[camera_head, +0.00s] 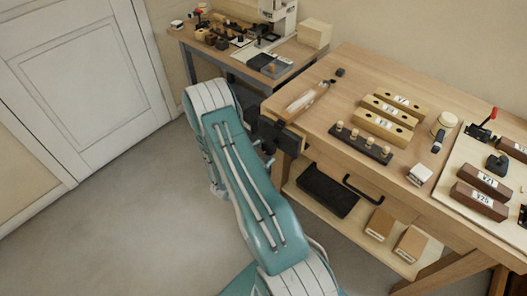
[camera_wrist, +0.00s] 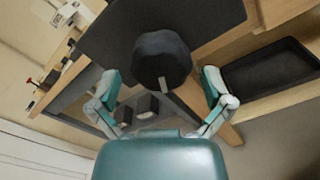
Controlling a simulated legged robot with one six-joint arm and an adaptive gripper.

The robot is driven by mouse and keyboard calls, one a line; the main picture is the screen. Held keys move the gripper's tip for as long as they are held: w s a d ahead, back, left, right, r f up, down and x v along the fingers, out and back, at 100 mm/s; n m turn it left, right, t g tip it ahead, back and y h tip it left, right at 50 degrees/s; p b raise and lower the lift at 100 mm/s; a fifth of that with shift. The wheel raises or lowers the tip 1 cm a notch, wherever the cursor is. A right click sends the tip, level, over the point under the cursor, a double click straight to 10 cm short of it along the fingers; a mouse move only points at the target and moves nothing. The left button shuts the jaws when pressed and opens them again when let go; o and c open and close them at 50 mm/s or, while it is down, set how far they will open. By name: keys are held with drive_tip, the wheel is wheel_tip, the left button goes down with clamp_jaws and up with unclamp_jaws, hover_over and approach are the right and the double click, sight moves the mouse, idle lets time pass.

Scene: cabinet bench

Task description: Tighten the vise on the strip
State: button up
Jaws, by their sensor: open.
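The vise (camera_head: 289,139) is a dark block on the left front corner of the wooden bench. In the wrist view its dark plate (camera_wrist: 105,35) fills the top, with a round black knob (camera_wrist: 162,60) in front of it. My gripper (camera_wrist: 161,75) is open, with one finger on each side of the knob and a gap visible on both sides. In the head view my arm mostly hides the gripper beside the vise. A pale, narrow piece (camera_head: 304,97) lies on the bench top behind the vise; I cannot tell whether it is the strip. Nothing clearly shows between the jaws.
The bench top (camera_head: 350,75) carries wooden blocks (camera_head: 384,125), a dark peg rack (camera_head: 361,143) and a white board (camera_head: 470,165). A black tray (camera_head: 327,190) sits on the lower shelf, right of my arm. A second table (camera_head: 285,50) stands behind. The floor at left is clear.

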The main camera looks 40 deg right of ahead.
drive_tip(key=a, duration=0.7)
drive_tip(key=shift+s, duration=0.3)
idle(0.3)
idle(0.4)
